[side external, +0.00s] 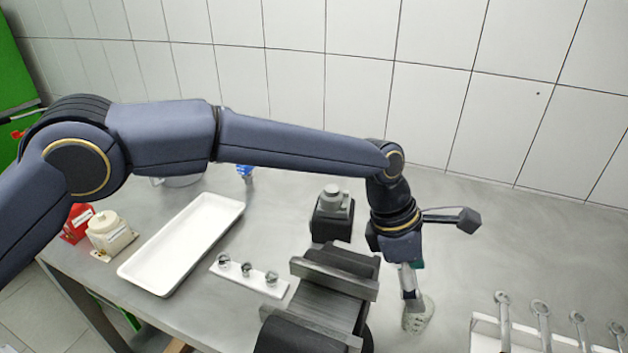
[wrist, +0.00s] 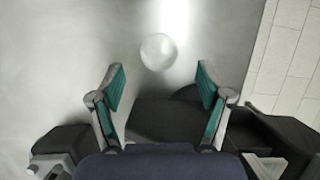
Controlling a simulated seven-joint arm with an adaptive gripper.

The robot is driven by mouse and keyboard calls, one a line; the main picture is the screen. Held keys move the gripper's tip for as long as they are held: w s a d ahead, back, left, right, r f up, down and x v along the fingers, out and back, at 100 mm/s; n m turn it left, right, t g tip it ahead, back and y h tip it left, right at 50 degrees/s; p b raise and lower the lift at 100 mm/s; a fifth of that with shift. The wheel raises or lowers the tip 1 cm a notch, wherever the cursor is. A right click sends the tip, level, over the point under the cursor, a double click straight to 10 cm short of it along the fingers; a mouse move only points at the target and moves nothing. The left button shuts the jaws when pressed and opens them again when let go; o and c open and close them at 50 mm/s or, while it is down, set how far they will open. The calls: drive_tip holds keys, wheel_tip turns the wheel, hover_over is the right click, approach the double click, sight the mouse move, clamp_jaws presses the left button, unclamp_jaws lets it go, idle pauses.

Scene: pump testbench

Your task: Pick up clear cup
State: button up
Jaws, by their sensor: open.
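The clear cup (side external: 418,315) stands on the grey table, to the right of the vise, in the side external view. In the wrist view the clear cup (wrist: 158,52) shows as a pale round outline from above, ahead of my fingers and a little left of midway between them. My gripper (side external: 410,300) points down over the cup in the side external view, and its fingers partly cover it. In the wrist view my gripper (wrist: 160,80) is open, with its green-padded fingers apart and nothing held between them.
A dark vise (side external: 325,295) stands left of the cup. A white rack (side external: 490,325) with several wrenches is at the right. A white tray (side external: 185,245) and a white holder (side external: 250,279) with three small parts are farther left. Bare table lies behind the cup.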

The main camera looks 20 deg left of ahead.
drive_tip(key=x, duration=0.7)
drive_tip(key=c, duration=1.3)
drive_tip(key=shift+o, duration=0.2)
drive_tip(key=shift+r, duration=0.15)
